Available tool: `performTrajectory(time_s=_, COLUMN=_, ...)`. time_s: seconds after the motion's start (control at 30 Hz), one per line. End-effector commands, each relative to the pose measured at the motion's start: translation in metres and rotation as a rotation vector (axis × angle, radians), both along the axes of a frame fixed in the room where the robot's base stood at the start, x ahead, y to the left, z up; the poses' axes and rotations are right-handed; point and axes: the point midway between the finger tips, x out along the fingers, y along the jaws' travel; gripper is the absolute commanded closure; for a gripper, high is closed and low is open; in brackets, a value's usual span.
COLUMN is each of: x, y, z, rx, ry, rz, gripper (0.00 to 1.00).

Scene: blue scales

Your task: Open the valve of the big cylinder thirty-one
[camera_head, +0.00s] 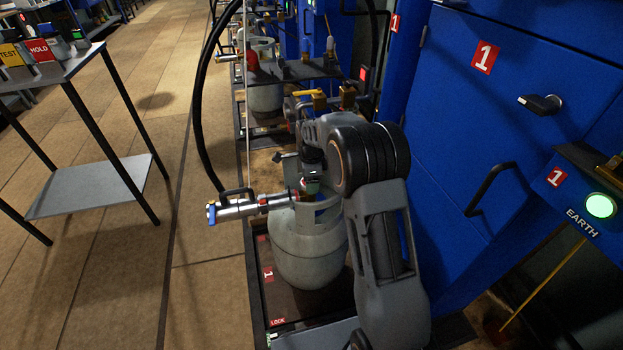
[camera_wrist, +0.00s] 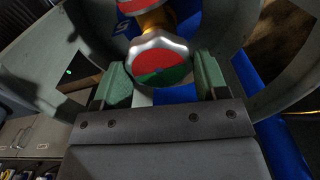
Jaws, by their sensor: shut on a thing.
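A big grey gas cylinder (camera_head: 300,262) stands upright on a dark scale platform (camera_head: 285,308) marked 1. No number thirty-one is readable on it. Its collar (camera_wrist: 42,65) surrounds the valve in the wrist view. The round valve handwheel (camera_wrist: 161,62) has a silver rim and a face part red, part green. My gripper (camera_wrist: 163,80) is shut on the handwheel, with one green finger pad at each side. In the head view my gripper (camera_head: 311,185) reaches down over the cylinder's top, and my arm partly hides the valve and collar.
A silver filling head (camera_head: 238,208) with a blue lever sits left of the collar, on a black hose (camera_head: 197,120). A blue cabinet (camera_head: 500,125) stands close at the right. A metal table (camera_head: 90,62) stands left, with clear floor between. Another cylinder (camera_head: 265,97) stands behind.

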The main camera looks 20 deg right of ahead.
Motion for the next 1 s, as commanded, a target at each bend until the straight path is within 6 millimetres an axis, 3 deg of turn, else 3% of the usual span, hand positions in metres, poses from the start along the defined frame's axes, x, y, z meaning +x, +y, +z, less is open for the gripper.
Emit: performTrajectory(time_s=1.0, x=0.0041, y=0.0013, z=0.0031, rx=0.0, ry=0.001, rz=0.901, gripper=0.57)
